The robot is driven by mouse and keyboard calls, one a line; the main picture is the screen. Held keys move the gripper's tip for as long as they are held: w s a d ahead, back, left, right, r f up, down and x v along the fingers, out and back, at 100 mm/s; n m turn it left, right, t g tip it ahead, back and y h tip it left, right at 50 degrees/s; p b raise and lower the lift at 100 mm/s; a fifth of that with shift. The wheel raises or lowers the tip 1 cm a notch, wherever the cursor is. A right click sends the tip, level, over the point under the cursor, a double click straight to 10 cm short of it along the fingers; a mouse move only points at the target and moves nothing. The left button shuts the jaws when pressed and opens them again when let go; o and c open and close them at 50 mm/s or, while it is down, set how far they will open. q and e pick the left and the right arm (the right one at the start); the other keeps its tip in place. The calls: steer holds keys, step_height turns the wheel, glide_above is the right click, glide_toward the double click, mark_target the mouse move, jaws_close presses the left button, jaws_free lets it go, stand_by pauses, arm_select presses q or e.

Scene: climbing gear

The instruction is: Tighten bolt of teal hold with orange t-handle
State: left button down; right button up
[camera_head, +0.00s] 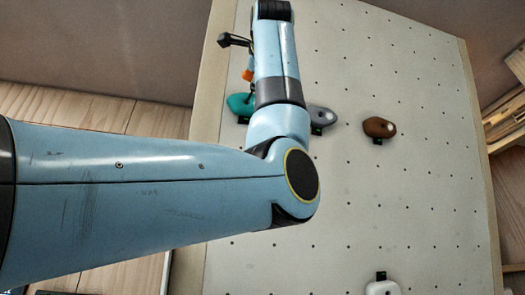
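The teal hold (241,104) is on the pale climbing board, left of my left arm's wrist links, which hide part of it. A small orange piece (247,75), which looks like part of the t-handle, shows just above it at the arm's edge. A thin dark part runs from near the orange piece toward the teal hold; whether it touches the bolt is unclear. My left gripper is mostly hidden behind my own arm, with only dark parts (234,41) showing at its left side. Its fingers cannot be made out. My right gripper is out of view.
The board (345,200) has rows of small holes. A grey hold (322,116) is right of my arm, a brown hold (379,127) is further right, and a white hold (382,288) is at the bottom. Wooden planks (90,108) are at the left.

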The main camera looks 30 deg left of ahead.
arm_select(q)
steer(key=n, duration=0.5)
steer(key=shift+t, duration=0.3)
steer(key=n+y+p, duration=0.1)
steer(key=n, duration=0.4)
steer(key=shift+r, duration=0.1)
steer(key=n+p, duration=0.1)
steer(key=n, duration=0.3)
steer(key=shift+d+r+n+y, duration=0.1)
steer(key=shift+n+y, duration=0.2)
steer(key=shift+n, duration=0.1)
steer(key=n+y+p, duration=0.1)
steer(key=n, duration=0.4)
steer(key=shift+r+n+g+p, duration=0.1)
steer(key=shift+n+g+p, duration=0.3)
steer(key=shift+n, duration=1.2)
steer(key=c, duration=1.8)
jaws_free()
jaws_close()
